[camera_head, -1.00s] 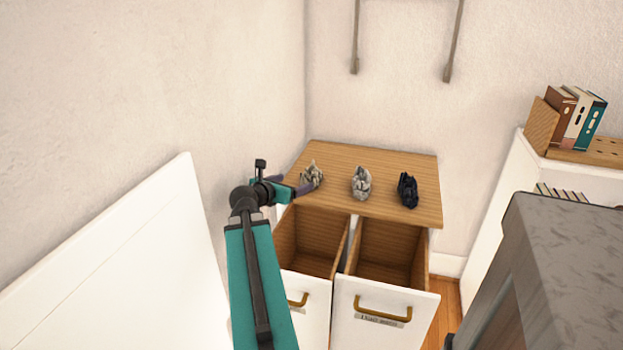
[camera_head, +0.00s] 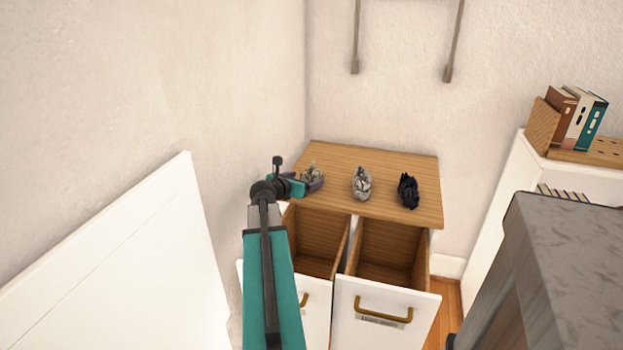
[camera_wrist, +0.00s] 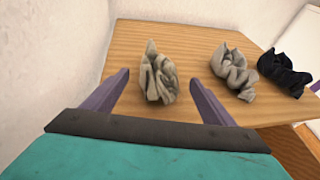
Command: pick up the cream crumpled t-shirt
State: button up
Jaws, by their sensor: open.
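The cream crumpled t-shirt (camera_wrist: 158,76) lies in a small heap on the wooden cabinet top (camera_wrist: 190,38), at its left end. In the head view the t-shirt (camera_head: 313,171) is partly hidden behind my gripper (camera_head: 313,183). In the wrist view my gripper (camera_wrist: 158,85) is open, with one purple finger on each side of the t-shirt. The fingers look apart from the cloth, and nothing is held. I cannot tell the exact height of the fingertips above the top.
A grey crumpled cloth (camera_head: 361,184) and a black one (camera_head: 408,191) lie to the right on the same top. Two open drawers (camera_head: 384,306) stand out in front below. A wall is close on the left. A shelf with books (camera_head: 578,115) stands at the right.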

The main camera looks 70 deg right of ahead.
jog(key=shift+d, duration=0.15)
jog(key=shift+x, duration=2.55)
jog(key=c, duration=1.3)
notch_tip(320, 180, up, 18)
jog(key=shift+f+p, duration=0.1)
jog(key=shift+p, duration=1)
jog(key=shift+c, duration=0.3)
